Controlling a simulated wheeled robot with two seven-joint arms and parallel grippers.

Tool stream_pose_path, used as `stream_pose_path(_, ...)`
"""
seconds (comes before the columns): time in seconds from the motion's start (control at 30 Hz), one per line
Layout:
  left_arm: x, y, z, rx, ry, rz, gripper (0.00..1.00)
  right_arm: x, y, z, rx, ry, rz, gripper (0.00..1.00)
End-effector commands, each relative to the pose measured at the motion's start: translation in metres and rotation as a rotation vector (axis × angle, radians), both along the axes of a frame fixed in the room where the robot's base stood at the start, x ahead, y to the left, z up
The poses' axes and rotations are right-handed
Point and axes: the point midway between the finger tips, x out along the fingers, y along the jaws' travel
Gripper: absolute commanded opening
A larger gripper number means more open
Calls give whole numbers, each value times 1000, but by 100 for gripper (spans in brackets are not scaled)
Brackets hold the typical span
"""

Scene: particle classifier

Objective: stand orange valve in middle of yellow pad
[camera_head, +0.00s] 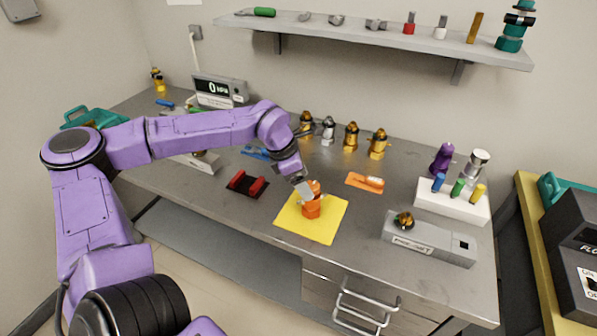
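The orange valve (312,209) stands upright, or nearly so, around the middle of the yellow pad (328,229). The pad lies flat on the grey workbench near its front edge. My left gripper (306,189) reaches down to the valve's upper part from the upper left. Its grey finger overlaps the valve's top in the picture. The other finger is hidden, so I cannot tell whether the gripper is closed on the valve or only around it. I cannot tell whether the valve's base fully touches the pad. My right gripper is not in view.
Several brass valves stand behind. A grey device (432,243) and a white block (452,206) are at the right. A shelf (380,36) hangs above.

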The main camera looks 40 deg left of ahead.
Motion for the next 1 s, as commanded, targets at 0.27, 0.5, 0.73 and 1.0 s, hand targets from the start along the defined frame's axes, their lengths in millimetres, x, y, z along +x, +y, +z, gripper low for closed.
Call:
stream_pose_path(0.27, -12, 11, 38, 0, -1, -1, 80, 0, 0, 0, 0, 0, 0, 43)
stream_pose_path(0.5, -13, 11, 40, 0, 1, -1, 80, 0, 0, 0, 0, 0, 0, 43)
stream_pose_path(0.73, -13, 11, 40, 0, 1, -1, 80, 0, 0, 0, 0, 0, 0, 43)
stream_pose_path(1.0, -12, 11, 40, 0, 1, -1, 80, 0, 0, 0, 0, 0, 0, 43)
